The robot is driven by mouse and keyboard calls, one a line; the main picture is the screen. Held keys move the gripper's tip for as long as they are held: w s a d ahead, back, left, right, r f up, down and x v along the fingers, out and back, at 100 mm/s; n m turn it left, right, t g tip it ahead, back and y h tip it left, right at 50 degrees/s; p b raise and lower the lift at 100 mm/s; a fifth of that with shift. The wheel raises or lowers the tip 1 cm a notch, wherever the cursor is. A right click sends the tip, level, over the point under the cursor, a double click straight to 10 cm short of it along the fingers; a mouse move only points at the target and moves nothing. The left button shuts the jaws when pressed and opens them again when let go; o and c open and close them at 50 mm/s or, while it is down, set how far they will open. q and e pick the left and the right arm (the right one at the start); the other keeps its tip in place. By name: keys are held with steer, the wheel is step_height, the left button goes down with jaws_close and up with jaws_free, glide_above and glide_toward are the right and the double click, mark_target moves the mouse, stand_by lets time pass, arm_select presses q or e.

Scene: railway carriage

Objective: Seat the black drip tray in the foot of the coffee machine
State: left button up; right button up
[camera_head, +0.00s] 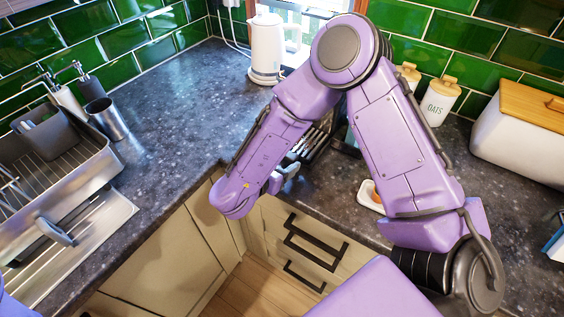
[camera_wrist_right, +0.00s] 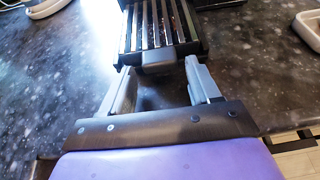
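The black drip tray (camera_wrist_right: 158,30) has pale slats and a grey front tab (camera_wrist_right: 158,62). It lies on the dark worktop ahead of my right gripper (camera_wrist_right: 160,85). The gripper is open, its two grey fingers on either side of the space just before the tab; I cannot tell whether they touch it. In the head view the slatted tray (camera_head: 312,144) shows partly between the links of my right arm, with the right gripper (camera_head: 286,174) at its near end. The coffee machine is not clearly visible; my arm hides much of that area. My left gripper is not in view.
A white kettle (camera_head: 267,48) stands behind the tray. A small white dish (camera_head: 368,194) lies to its right, near the counter edge. White canisters (camera_head: 440,100) and a bread bin (camera_head: 520,125) stand further right. A sink with a dish rack (camera_head: 75,165) is left.

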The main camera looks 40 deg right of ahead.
steer(key=shift+r, duration=0.25)
steer(key=shift+a, duration=0.4)
steer(key=b+v, duration=0.3)
steer(key=v, duration=0.8)
steer(key=shift+s, duration=0.25)
